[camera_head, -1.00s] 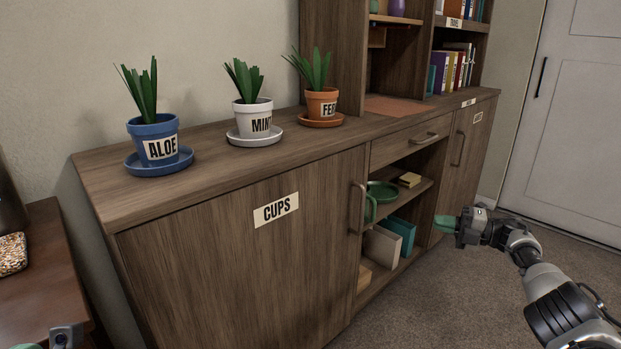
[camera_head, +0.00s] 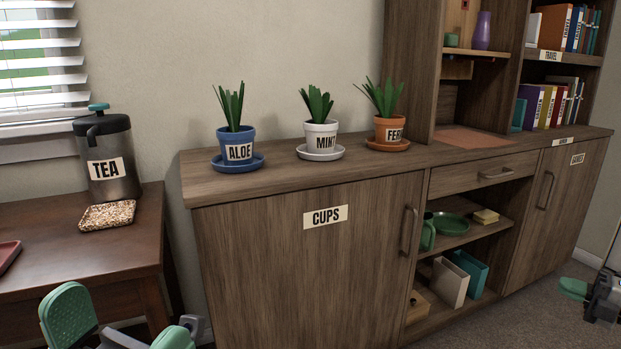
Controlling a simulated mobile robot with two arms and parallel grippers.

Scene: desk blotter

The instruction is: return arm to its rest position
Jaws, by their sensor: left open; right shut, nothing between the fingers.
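My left gripper (camera_head: 121,328) shows at the lower left, in front of the brown side table. Its two green-padded fingers are spread apart with nothing between them. My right gripper (camera_head: 575,289) is at the right edge, over the floor in front of the cabinet's right end. Its green fingertips are together and hold nothing. Most of both arms is out of the picture.
A wooden cabinet (camera_head: 310,240) bears pots of aloe (camera_head: 238,153), mint (camera_head: 321,141) and fern (camera_head: 391,130). Carpet (camera_head: 530,325) is clear at the lower right.

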